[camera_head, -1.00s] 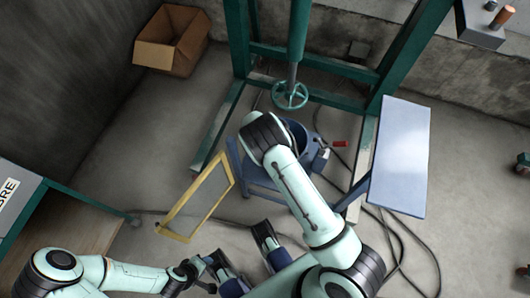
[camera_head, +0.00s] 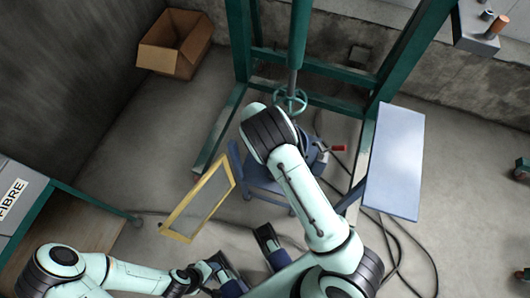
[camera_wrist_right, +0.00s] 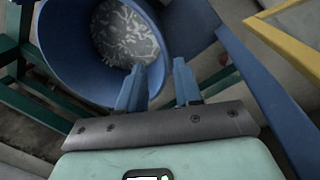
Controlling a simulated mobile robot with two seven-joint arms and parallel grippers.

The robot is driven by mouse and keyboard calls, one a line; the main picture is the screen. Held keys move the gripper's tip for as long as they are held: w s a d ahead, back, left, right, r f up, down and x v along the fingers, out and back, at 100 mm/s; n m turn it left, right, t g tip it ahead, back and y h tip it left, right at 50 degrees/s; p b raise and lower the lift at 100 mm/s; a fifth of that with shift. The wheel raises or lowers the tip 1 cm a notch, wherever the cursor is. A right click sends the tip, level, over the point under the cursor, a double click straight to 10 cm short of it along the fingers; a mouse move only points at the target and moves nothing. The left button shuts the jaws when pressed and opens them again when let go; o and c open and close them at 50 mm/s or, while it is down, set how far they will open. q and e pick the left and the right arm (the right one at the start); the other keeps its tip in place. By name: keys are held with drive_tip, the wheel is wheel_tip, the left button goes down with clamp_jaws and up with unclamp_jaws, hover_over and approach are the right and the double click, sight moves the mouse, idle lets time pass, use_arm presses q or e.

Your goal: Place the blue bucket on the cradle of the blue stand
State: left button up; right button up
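The blue bucket (camera_wrist_right: 75,50) is in the upper left of the right wrist view, its open mouth facing the camera and a pale speckled patch at its bottom. In the head view only a dark blue bit of it (camera_head: 309,148) shows beside my right arm, which hides the rest. The blue stand (camera_head: 262,178) is under that arm; its cradle cannot be made out. My right gripper (camera_wrist_right: 158,68) has its fingers apart, one over the bucket's mouth and one outside the near rim; contact is unclear. My left gripper (camera_head: 208,285) is low in the head view, fingers unclear.
A green frame (camera_head: 240,45) with a handwheel (camera_head: 290,101) rises behind the stand. A yellow-edged screen (camera_head: 198,203) stands left, a pale blue panel (camera_head: 395,160) right. A cardboard box (camera_head: 172,45) is at the back left. Cables (camera_head: 405,235) cross the floor.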

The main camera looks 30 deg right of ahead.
use_arm(q)
drive_tip(key=shift+s+r, duration=0.35)
drive_tip(key=shift+r, duration=0.05)
use_arm(e)
drive_tip(key=shift+a+r, duration=0.15)
drive_tip(key=shift+r, duration=0.75)
drive_tip(key=shift+a+r, duration=0.1)
drive_tip(key=shift+r, duration=0.75)
